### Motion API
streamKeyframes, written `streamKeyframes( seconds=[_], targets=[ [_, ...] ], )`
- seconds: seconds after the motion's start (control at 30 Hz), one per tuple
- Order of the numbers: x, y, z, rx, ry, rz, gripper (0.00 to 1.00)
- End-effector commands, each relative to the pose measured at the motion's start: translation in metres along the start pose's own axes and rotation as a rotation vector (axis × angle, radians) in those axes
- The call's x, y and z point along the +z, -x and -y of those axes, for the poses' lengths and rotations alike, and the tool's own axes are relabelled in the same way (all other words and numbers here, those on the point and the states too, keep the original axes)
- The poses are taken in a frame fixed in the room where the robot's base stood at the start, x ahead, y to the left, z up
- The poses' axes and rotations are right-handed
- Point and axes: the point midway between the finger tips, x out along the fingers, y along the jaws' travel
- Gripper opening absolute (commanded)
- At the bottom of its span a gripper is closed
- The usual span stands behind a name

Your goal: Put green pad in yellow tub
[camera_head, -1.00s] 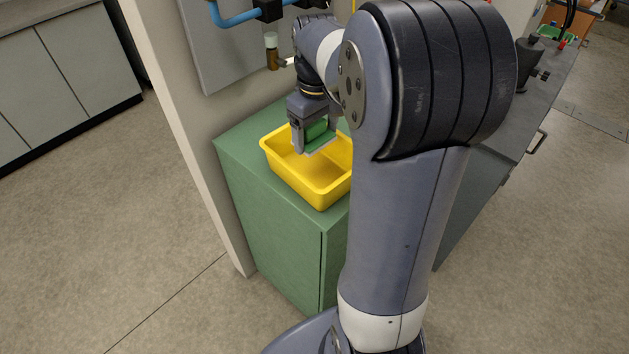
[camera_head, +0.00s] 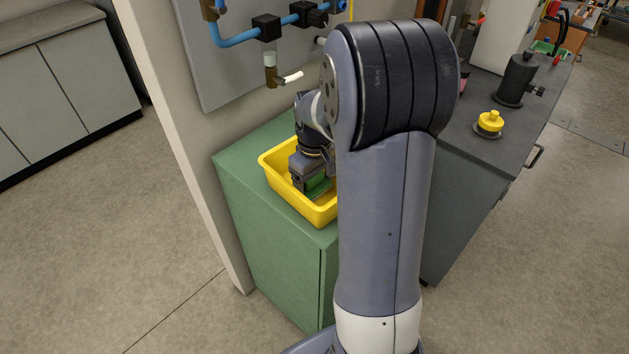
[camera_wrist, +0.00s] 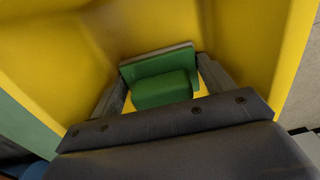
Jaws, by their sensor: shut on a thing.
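The yellow tub (camera_head: 279,184) stands on top of the green cabinet, partly hidden behind my arm in the head view. My gripper (camera_head: 314,192) is down inside the tub, below its rim. It is shut on the green pad (camera_head: 318,184), which shows as a small green piece between the fingers. In the wrist view the green pad (camera_wrist: 162,79) lies between my two fingers (camera_wrist: 165,88), with the yellow walls of the tub (camera_wrist: 60,60) around it. I cannot tell whether the pad touches the tub's floor.
The green cabinet (camera_head: 262,235) has some bare top at the tub's left. A wall panel with blue pipes and a brown-capped fitting (camera_head: 270,72) hangs behind. A dark counter at right holds a yellow knobbed item (camera_head: 489,123) and a black stand (camera_head: 516,82).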

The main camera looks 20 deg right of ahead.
Motion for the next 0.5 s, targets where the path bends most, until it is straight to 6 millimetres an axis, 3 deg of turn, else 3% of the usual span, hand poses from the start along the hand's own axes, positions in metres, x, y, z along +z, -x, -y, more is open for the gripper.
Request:
streamKeyframes(
  seconds=[0.17,0.2,0.27,0.5],
  targets=[
    [0.0000,-0.0046,0.0000,0.000,0.000,0.000,0.55],
    [-0.0001,-0.0031,0.0000,0.000,0.000,0.000,0.80],
    [0.0000,-0.0030,0.0000,0.000,0.000,0.000,0.85],
    [0.0000,-0.0022,0.0000,0.000,0.000,0.000,0.85]
  ],
)
